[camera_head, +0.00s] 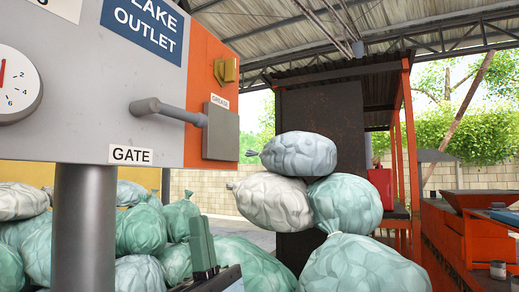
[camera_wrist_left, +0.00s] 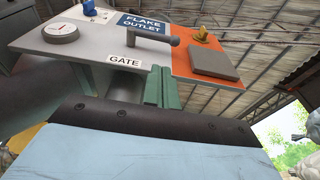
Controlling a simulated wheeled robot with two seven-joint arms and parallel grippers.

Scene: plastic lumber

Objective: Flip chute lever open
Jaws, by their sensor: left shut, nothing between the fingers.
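The grey chute lever (camera_head: 170,111) sticks out from the grey panel above the GATE label (camera_head: 131,155), its bar running roughly level to the right. In the left wrist view the lever (camera_wrist_left: 155,39) is under the FLAKE OUTLET sign (camera_wrist_left: 152,24). My left gripper (camera_head: 200,228) is below and slightly right of the lever, apart from it. Its green fingers (camera_wrist_left: 160,76) point up, shut and empty, and in the left wrist view they are just right of the GATE label. My right gripper is in neither view.
A grey box (camera_head: 220,133) and a yellow catch (camera_head: 226,70) sit on the orange panel right of the lever. A grey post (camera_head: 84,225) stands under the panel. Stacked bags (camera_head: 345,205) fill the area behind and right of my gripper.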

